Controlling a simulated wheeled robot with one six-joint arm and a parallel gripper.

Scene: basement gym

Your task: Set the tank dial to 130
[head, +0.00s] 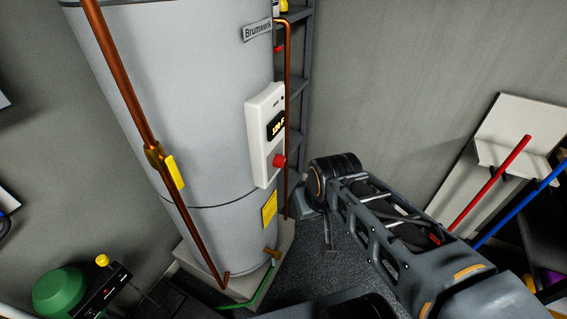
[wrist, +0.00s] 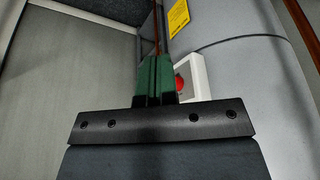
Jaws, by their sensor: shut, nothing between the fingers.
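The tank (head: 180,90) is a large pale grey cylinder with a white control box (head: 254,142) on its side. The box has a small dark display (head: 276,125) with lit digits that look like 120 F, though they are hard to read. The red dial (head: 279,161) sits low on the box. In the wrist view the dial (wrist: 180,83) shows just right of my gripper (wrist: 155,58), partly hidden behind it. The green fingers are together and empty. They look apart from the dial, but the distance is unclear.
A copper pipe (head: 287,110) runs close beside the control box, and another (head: 130,95) with a yellow valve handle (head: 174,171) crosses the tank front. A dark shelf rack (head: 294,100) stands behind. A yellow label (head: 269,210) is below the box.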

